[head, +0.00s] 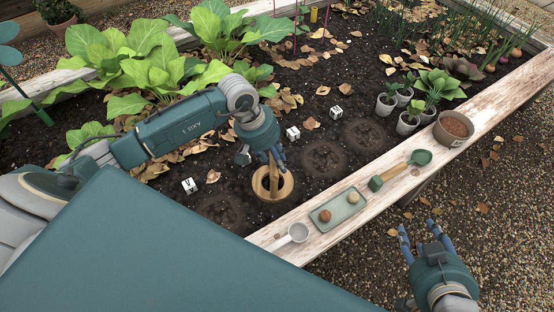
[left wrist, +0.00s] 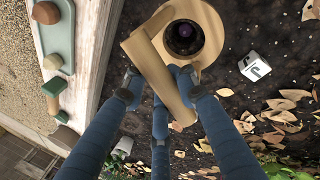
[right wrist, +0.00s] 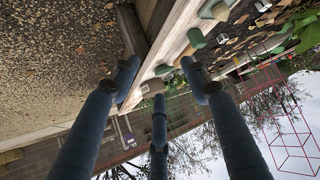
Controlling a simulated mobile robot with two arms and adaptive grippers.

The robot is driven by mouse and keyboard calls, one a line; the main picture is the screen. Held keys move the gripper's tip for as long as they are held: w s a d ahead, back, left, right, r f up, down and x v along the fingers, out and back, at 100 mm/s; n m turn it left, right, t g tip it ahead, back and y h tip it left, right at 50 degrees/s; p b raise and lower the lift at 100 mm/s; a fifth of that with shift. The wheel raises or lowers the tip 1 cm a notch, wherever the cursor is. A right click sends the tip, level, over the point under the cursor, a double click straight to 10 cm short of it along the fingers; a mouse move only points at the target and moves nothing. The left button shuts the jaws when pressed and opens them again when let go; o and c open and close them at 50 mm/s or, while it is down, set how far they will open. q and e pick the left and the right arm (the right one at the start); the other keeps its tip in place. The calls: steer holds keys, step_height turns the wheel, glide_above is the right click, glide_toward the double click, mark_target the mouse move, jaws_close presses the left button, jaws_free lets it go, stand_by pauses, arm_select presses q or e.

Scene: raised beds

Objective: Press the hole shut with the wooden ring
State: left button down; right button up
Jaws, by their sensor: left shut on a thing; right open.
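The wooden ring (head: 286,189) has an upright handle (head: 273,172) and sits on the dark soil. It lies around a dark hole (left wrist: 184,37), with a small purple thing visible down inside it in the left wrist view. My left gripper (head: 270,156) is shut on the handle, above the ring; the handle (left wrist: 158,75) fills the space between the fingers in the left wrist view. Whether the ring presses firmly into the soil I cannot tell. My right gripper (head: 420,234) is open and empty over the gravel, outside the bed.
White lettered cubes (head: 190,185) mark the soil by round darker patches (head: 323,158). On the bed's plank lie a white scoop (head: 298,232), a green tray (head: 340,217) with two bulbs, a green-ended wooden tool (head: 376,183) and a brown pot (head: 446,139). Leafy plants crowd behind my left arm.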

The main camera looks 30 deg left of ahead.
arm_select(q)
steer(key=shift+f+b, duration=0.35)
arm_select(e)
steer(key=shift+w+a+r+t, duration=0.3)
steer(key=shift+w+r+t, duration=0.2)
steer(key=shift+w+r, duration=0.25)
steer(key=shift+w+a+r+t, duration=0.3)
steer(key=shift+w+r+t, duration=0.25)
steer(key=shift+r, duration=0.2)
stand_by(0.9)
arm_select(q)
steer(key=shift+s+a+f, duration=0.1)
steer(key=shift+f, duration=0.15)
arm_select(e)
steer(key=shift+w+a+r+t+y, duration=0.15)
steer(key=shift+w+r+t+y, duration=0.2)
steer(key=shift+r, duration=0.25)
steer(key=shift+w+a+r+t+y, duration=0.1)
steer(key=shift+w+r+t+y, duration=0.1)
steer(key=shift+w+r, duration=0.3)
stand_by(0.6)
